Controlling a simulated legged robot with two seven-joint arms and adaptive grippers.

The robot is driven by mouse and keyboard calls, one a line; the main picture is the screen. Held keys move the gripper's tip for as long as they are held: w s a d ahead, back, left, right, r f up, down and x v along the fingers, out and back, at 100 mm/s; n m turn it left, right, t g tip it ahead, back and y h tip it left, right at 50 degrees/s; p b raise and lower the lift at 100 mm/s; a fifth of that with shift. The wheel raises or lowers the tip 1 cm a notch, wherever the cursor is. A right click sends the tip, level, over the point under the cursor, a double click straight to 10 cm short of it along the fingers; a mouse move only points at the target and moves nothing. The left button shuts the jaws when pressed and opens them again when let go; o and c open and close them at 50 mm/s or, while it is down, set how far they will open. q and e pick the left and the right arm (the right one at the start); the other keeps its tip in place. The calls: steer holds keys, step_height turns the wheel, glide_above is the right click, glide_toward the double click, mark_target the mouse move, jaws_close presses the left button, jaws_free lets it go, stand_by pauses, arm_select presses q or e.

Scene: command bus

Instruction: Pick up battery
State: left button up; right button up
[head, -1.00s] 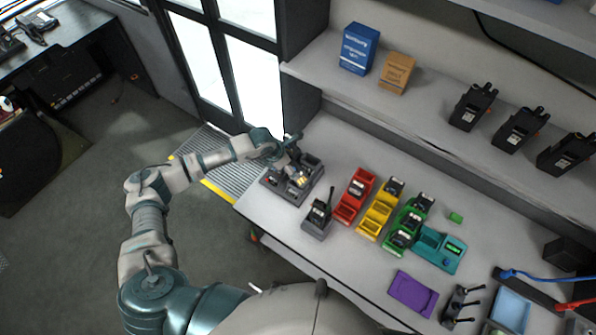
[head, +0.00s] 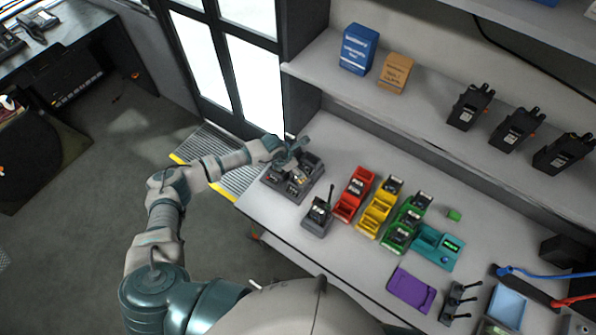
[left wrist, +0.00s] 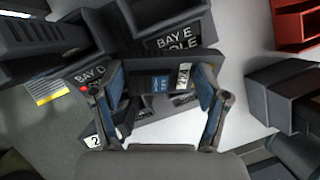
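A dark grey charging dock (head: 272,182) with bays stands at the left end of the counter. My left gripper (head: 292,153) is above its back part. My right gripper is not in view.
A grey radio holder (head: 317,217) stands right of the dock, then red (head: 352,195), yellow (head: 378,215) and green (head: 402,232) bins and a teal tray (head: 436,247). A shelf with boxes and several radios (head: 470,106) runs above the counter. The counter's front edge is clear.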

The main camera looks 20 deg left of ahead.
arm_select(q)
steer(key=shift+s+f, duration=0.1)
steer(key=c, duration=0.4)
steer(key=shift+s+a+f, duration=0.1)
steer(key=shift+a+f, duration=0.1)
steer(key=shift+a, duration=0.05)
steer(key=shift+c, duration=0.7)
steer(key=shift+s, duration=0.1)
steer(key=shift+c, duration=0.7)
steer(key=shift+d, duration=0.25)
steer(key=shift+r, duration=0.4)
jaws_close()
step_height(320, 180, up, 10)
steer(key=b, duration=0.1)
steer(key=shift+w+f+b, duration=0.2)
steer(key=shift+w+b, duration=0.1)
